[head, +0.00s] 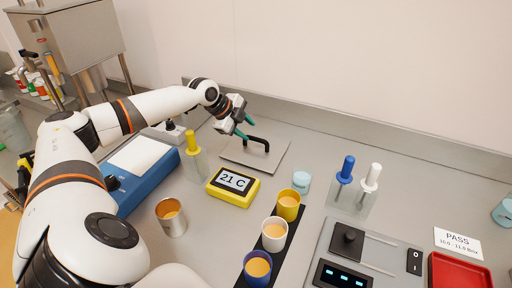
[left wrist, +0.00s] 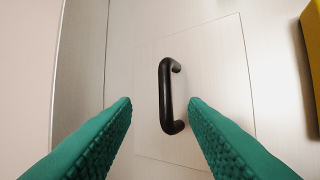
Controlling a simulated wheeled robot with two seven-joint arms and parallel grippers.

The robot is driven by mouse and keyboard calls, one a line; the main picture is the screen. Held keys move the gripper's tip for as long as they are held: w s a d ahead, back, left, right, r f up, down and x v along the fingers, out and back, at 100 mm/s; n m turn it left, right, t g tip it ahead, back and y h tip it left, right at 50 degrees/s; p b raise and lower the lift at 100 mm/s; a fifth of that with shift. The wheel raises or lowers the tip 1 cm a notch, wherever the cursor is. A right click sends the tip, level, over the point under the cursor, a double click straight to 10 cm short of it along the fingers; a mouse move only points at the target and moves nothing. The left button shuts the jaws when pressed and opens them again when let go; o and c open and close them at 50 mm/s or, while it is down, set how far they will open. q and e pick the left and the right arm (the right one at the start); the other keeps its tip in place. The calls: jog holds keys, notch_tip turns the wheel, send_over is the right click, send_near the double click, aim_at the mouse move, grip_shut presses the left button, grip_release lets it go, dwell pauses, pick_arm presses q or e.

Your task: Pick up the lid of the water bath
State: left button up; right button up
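The lid, a flat grey metal plate (head: 275,163) with a black bar handle (head: 258,142), lies near the back wall. In the left wrist view the plate (left wrist: 215,60) fills the middle and its handle (left wrist: 166,95) runs up and down. My left gripper (head: 246,128) is just above and behind the handle in the head view. Its green fingers are open, and in the left wrist view the gripper (left wrist: 160,101) has the handle between its fingertips, with a gap on each side. Nothing is held. My right gripper is not in view.
A yellow display reading 21 C (head: 233,185) stands in front of the lid. A blue device (head: 140,178) is to the left, with a yellow-handled tool in a stand (head: 194,160) between. Cups (head: 274,234) stand nearer.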

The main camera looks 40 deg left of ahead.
aim_at(255, 138)
pick_arm(q)
jog(key=p+x, duration=0.1)
jog(key=x, duration=0.3)
jog(key=shift+s+d+f+p, duration=0.15)
jog(key=shift+f+p, duration=0.1)
jog(key=shift+p, duration=0.05)
jog(key=shift+w+f, duration=0.3)
jog(key=shift+f, duration=0.15)
grip_shut()
